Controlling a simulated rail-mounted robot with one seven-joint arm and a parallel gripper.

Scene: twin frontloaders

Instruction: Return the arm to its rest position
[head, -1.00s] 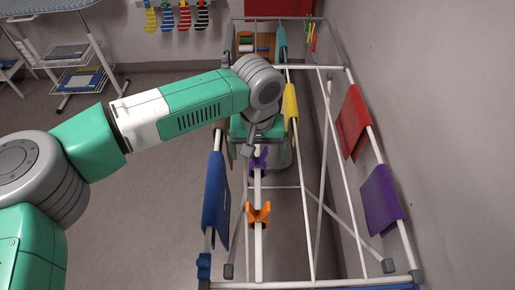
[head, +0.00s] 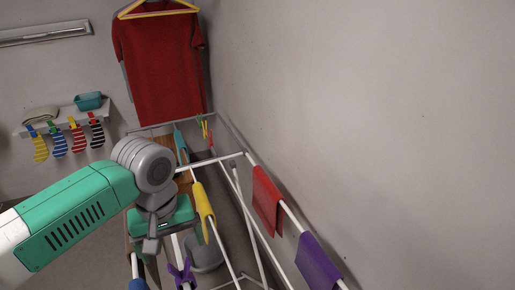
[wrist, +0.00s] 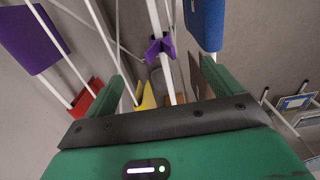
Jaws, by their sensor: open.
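My arm (head: 75,215) reaches in from the lower left of the head view, with its grey wrist joint (head: 147,163) over the drying rack. The green hand hangs below it, left of a yellow cloth (head: 203,211). The fingertips are hidden in the head view. In the wrist view my gripper (wrist: 167,66) is open, its two green fingers spread with nothing held between them. A white rack rail (wrist: 157,20) and a purple clip (wrist: 160,46) show beyond the gap, apart from the fingers as far as I can tell.
The rack carries a red cloth (head: 267,199) and a purple cloth (head: 317,262) along the right wall. A red shirt (head: 160,65) hangs at the back. Striped socks (head: 77,138) hang under a shelf at left. A blue cloth (wrist: 204,22) hangs close by in the wrist view.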

